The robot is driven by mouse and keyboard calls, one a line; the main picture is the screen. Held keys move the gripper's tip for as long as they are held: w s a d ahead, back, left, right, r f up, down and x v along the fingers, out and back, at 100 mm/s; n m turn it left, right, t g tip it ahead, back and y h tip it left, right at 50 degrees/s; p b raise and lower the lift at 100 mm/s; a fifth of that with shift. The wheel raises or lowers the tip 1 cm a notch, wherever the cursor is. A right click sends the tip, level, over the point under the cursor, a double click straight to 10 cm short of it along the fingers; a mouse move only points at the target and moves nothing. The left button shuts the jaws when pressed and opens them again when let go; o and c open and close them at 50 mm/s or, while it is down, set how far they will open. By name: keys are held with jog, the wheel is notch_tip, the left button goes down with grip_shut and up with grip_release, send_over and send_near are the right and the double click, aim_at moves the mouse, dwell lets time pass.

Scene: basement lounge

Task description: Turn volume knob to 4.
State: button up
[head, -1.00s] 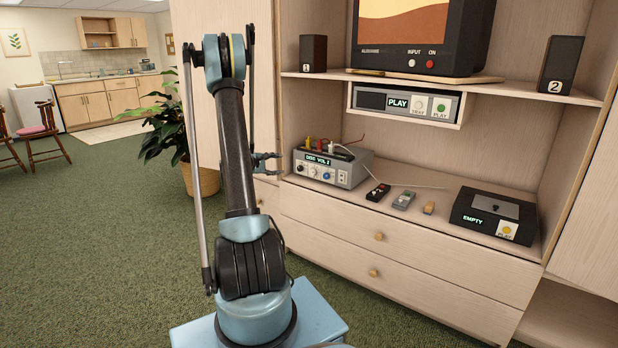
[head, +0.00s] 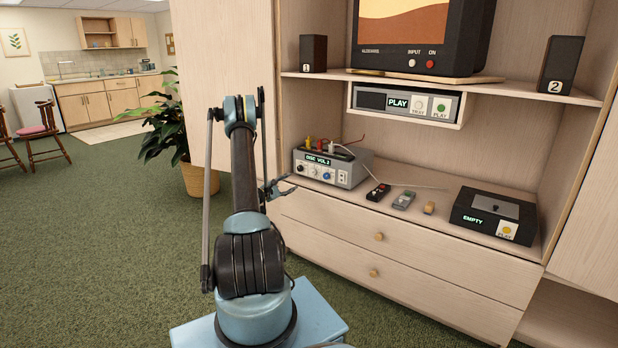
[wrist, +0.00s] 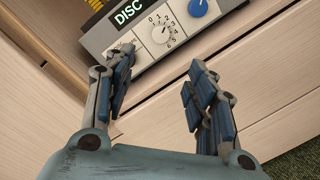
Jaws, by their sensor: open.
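The grey receiver (head: 349,172) stands on the cabinet's counter, and its display reads "DISC VOL 2" in the head view. Where that knob points is too small to tell surely. A blue knob (wrist: 198,8) is to its right. My gripper (wrist: 162,62) is open and empty, its fingers apart and short of the dial. In the head view my gripper (head: 283,187) is in front of and below the receiver's left end.
A thin cable crosses the counter. Drawers with knobs (head: 379,237) are below. Carpet in front is clear.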

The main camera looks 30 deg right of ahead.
aim_at(311, 173)
jog(key=x, duration=1.6)
jog(key=shift+w+d, duration=0.1)
jog(key=shift+d, duration=0.1)
jog(key=shift+c, duration=0.2)
jog(key=c, duration=1)
